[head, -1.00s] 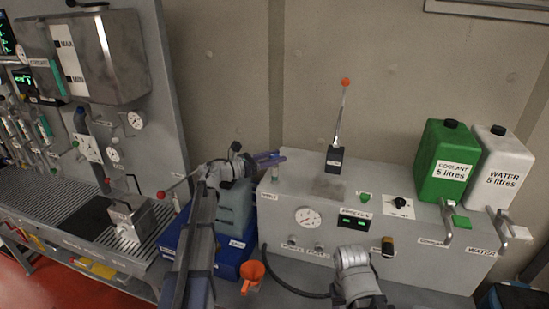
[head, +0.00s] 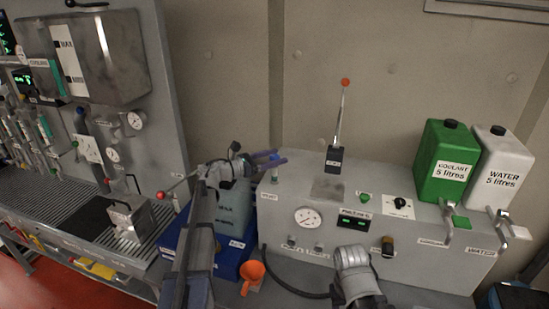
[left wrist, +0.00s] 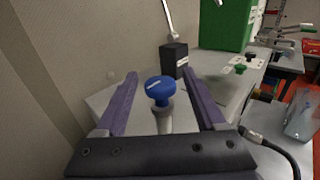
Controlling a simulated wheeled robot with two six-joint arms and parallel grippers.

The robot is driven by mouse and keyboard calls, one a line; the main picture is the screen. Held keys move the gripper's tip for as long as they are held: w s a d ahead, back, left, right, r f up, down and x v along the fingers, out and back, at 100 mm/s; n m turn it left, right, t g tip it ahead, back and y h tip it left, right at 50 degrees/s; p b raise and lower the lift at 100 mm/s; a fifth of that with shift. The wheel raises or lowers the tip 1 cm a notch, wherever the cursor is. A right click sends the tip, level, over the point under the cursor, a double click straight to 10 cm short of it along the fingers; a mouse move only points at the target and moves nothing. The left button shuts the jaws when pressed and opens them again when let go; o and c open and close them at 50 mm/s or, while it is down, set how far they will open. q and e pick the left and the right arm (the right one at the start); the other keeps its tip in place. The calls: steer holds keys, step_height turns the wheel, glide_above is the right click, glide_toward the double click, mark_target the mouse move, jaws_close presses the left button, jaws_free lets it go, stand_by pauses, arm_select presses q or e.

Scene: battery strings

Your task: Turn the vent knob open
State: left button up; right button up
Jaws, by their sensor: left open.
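The vent knob (left wrist: 160,91) is a round blue cap with a white line on it, on a pale stem, in the left wrist view. It stands between the two purple fingers of my open left gripper (left wrist: 166,88), with a gap on both sides. In the head view my left gripper (head: 268,159) is over the left end of the grey bench unit (head: 285,187). A short stem stands below the fingers there, and the knob's cap is hard to make out.
A lever with an orange tip (head: 340,125) rises from a black base behind. A green coolant can (head: 445,150) and a white water can (head: 497,165) stand at the right. An orange funnel (head: 252,275) is below my left arm. A gauge (head: 308,217) is on the unit's front.

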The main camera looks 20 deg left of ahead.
arm_select(q)
steer(key=v, duration=0.7)
steer(key=shift+s+a, duration=0.25)
